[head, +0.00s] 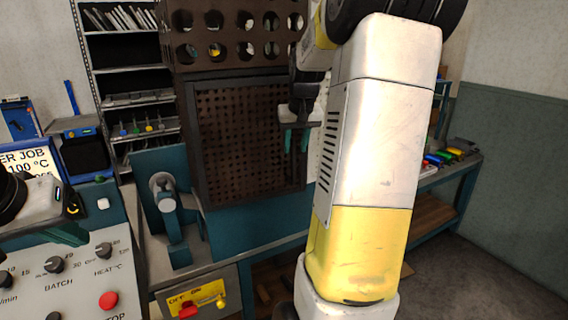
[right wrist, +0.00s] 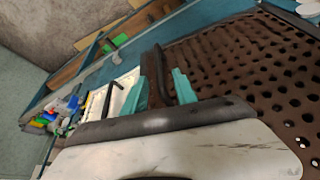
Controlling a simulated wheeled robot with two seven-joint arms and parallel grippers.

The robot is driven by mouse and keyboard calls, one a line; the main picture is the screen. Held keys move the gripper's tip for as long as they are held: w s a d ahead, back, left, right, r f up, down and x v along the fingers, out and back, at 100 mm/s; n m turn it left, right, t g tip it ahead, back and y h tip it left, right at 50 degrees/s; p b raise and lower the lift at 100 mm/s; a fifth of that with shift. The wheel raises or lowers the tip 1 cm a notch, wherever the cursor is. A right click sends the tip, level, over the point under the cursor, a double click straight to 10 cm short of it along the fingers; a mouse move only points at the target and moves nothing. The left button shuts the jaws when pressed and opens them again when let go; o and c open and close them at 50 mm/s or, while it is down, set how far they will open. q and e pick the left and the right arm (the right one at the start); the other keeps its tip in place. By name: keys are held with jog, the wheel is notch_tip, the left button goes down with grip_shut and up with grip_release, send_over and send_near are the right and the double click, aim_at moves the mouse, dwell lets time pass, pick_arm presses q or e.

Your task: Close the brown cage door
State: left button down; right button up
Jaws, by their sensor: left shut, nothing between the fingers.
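The brown cage door (head: 245,140) is a dark perforated panel in a dark frame, on the bench below a brown rack with round holes. Its perforated face also fills the right of the right wrist view (right wrist: 245,65). I cannot tell whether it is fully shut. My right gripper (head: 296,140) is at the door's right edge, its teal fingers apart. In the right wrist view, a brown edge bar and a thin black handle (right wrist: 184,92) show around and between the fingertips; contact is unclear. My left gripper (head: 68,234) is shut and empty above the control panel, far from the door.
A grey control panel (head: 85,270) with knobs and a red button stands at the front left. A teal lever device (head: 172,225) stands left of the cage. A shelf (head: 128,72) is behind. My right arm covers much of the right side.

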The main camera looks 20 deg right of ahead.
aim_at(293, 160)
jog(key=shift+x, duration=4)
grip_shut()
